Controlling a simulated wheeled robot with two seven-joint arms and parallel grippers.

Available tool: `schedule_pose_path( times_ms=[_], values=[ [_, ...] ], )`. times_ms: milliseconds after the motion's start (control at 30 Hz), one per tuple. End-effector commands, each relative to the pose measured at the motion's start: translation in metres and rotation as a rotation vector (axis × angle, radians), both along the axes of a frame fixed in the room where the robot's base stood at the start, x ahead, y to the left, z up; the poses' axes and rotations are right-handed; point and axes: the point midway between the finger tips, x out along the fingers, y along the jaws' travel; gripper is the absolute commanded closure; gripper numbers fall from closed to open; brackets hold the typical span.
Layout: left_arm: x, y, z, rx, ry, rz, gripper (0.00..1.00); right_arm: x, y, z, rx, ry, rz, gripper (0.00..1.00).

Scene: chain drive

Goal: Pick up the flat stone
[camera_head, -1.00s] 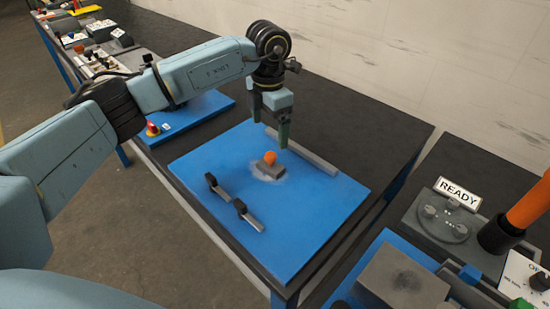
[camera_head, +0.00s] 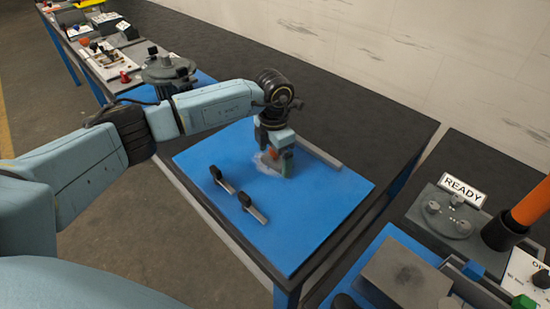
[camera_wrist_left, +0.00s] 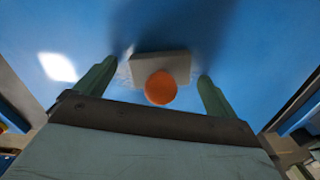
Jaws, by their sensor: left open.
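The flat stone appears to be the grey flat block (camera_wrist_left: 150,63) with an orange round knob (camera_wrist_left: 160,87) on it, on the blue board. In the head view the orange knob (camera_head: 273,156) shows partly behind my left gripper (camera_head: 274,165), which hides most of the block. My left gripper is low over the board and open. In the left wrist view its two green fingers (camera_wrist_left: 157,78) stand on either side of the block, with a visible gap at each side. My right gripper is not in view.
The blue board (camera_head: 300,225) lies on a dark table. A fixture with a READY sign (camera_head: 461,191) stands at the right.

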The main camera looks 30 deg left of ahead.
Motion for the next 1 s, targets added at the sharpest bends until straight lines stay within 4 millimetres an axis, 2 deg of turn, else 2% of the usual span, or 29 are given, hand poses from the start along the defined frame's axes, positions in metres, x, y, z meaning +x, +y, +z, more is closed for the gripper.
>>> schedule_pose_path(
  times_ms=[67,467,567,600,767,867,1000],
  values=[
    [0.0,0.0,0.0,0.0,0.0,0.0,0.05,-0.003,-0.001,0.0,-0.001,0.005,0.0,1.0],
    [0.0,0.0,0.001,0.0,0.0,0.0,0.56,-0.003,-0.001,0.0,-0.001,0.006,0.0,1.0],
    [0.0,0.0,0.001,-0.001,-0.001,0.0,0.57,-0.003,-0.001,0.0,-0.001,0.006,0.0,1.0],
    [0.0,0.0,0.001,-0.001,-0.001,0.0,0.61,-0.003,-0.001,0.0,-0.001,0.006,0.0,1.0],
    [0.001,0.0,0.003,0.0,-0.001,0.0,0.61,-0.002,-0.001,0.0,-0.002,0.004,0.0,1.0],
    [0.001,0.001,0.011,0.001,-0.003,0.0,0.61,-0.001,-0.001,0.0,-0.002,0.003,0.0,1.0],
    [0.002,0.0,0.037,-0.001,-0.005,0.0,0.61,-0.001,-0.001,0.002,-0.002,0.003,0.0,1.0]
  ],
)
